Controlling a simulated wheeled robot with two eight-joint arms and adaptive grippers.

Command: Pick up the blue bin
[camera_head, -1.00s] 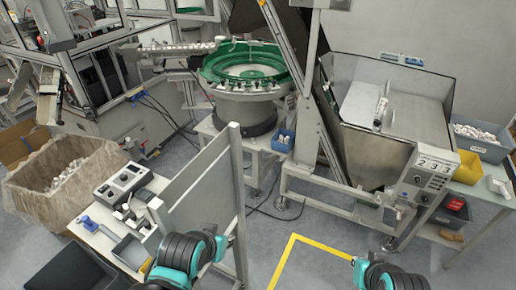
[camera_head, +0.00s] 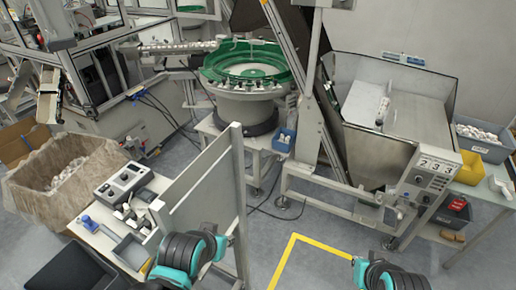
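A blue-grey bin (camera_head: 489,152) filled with white caps stands at the far right, behind the yellow bin and beside the steel hopper. A much smaller blue bin (camera_head: 281,146) sits on the stand of the green bowl feeder, near the middle. I cannot tell from the picture which one the task names. Only teal and black links of my two arms show at the bottom edge, far from both bins. Neither gripper's fingers can be seen.
A steel hopper (camera_head: 362,155) with a control panel stands right of centre. An upright grey panel (camera_head: 203,195) stands near my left arm. Grey floor around the yellow line (camera_head: 325,246) is clear.

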